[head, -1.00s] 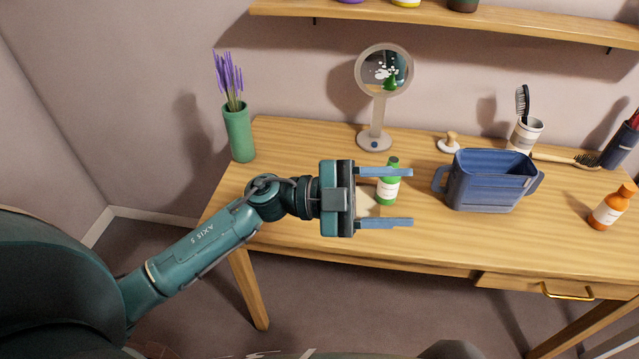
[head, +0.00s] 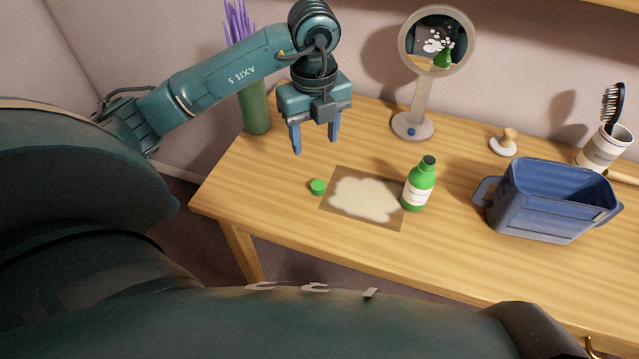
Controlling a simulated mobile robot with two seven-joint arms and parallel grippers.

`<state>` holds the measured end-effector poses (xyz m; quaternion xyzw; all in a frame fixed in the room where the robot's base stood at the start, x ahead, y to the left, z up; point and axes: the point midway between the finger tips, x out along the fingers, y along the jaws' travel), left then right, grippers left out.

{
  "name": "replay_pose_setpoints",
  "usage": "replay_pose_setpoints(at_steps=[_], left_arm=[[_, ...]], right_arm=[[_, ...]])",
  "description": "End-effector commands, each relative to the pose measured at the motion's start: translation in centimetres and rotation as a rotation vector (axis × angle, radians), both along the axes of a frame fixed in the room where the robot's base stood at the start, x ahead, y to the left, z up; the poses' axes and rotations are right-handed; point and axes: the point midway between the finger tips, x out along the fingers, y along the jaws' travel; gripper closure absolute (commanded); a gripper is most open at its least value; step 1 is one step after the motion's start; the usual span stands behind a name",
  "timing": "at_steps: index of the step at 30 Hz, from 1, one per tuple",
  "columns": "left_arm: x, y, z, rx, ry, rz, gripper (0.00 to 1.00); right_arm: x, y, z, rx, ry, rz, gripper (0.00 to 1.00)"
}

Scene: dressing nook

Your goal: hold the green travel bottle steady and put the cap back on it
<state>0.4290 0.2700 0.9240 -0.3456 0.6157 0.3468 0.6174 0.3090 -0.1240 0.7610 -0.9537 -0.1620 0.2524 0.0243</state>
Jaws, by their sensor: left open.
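The green travel bottle (head: 418,188) stands upright on the table, with a white label and a dark top where no green cap sits. The green cap (head: 318,187) lies on the table to the left of the bottle, apart from it. My left gripper (head: 315,146) is open and empty, its fingers pointing down. In the picture it is above the cap, up and left of the bottle. My right gripper is not in view.
A brown mat with a pale patch (head: 338,216) lies between cap and bottle. A round mirror (head: 413,126) stands behind, and a green vase (head: 254,108) is at the back left. A blue caddy (head: 540,215), a wooden-knobbed item (head: 504,142) and a brush cup (head: 603,150) stand right. The table's front is clear.

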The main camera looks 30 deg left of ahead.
Motion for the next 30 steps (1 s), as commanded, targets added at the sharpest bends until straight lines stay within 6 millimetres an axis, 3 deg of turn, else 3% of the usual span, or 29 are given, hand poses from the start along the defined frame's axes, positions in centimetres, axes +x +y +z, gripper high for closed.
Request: replay_pose_setpoints(at_steps=[13,26,30], left_arm=[[0.0,-0.1,-7.2,-0.002,0.004,0.000,0.46],[0.0,-0.1,-8.0,-0.003,0.001,-0.002,0.46],[0.1,-0.3,-9.4,-0.004,0.006,-0.001,0.46]], right_arm=[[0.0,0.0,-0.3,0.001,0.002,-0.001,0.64],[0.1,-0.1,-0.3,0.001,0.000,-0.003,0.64],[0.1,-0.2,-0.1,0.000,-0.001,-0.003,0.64]])
